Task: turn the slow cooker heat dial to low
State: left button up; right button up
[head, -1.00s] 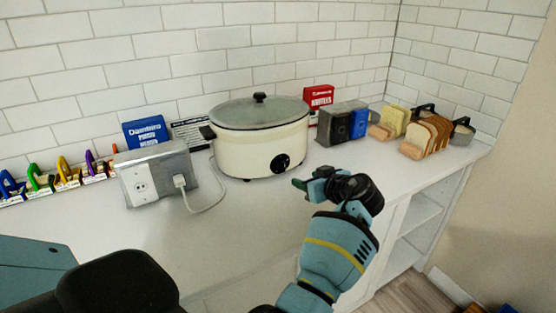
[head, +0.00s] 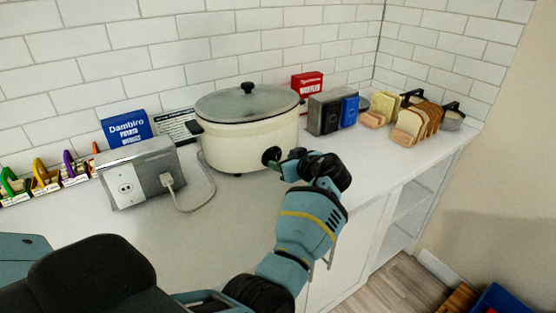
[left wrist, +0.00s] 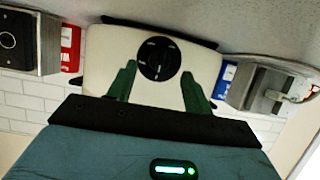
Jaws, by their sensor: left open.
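The slow cooker (head: 235,150) is cream with a glass lid and black knob, standing on the white counter. Its round black heat dial (head: 269,155) is low on the front, partly covered by my left gripper (head: 281,163). In the left wrist view the dial (left wrist: 159,59) shows upside down, with small white marks I cannot read. The two green fingers of my left gripper (left wrist: 158,72) are open, one on each side of the dial's lower part in that view. Nothing is between them but the dial area; I cannot tell whether they touch it. My right gripper is out of view.
A metal outlet box (head: 138,173) with a plugged-in cord (head: 203,193) is left of the cooker, by a blue Dambiro box (head: 127,128). A red box (head: 306,84), a black-and-blue item (head: 333,111) and bread slices (head: 417,122) are right. The front counter is clear.

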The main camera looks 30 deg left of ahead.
aim_at(277, 159)
pick_arm(q)
jog(key=shift+x, duration=1.75)
jog(key=c, duration=1)
jog(key=shift+o, duration=0.2)
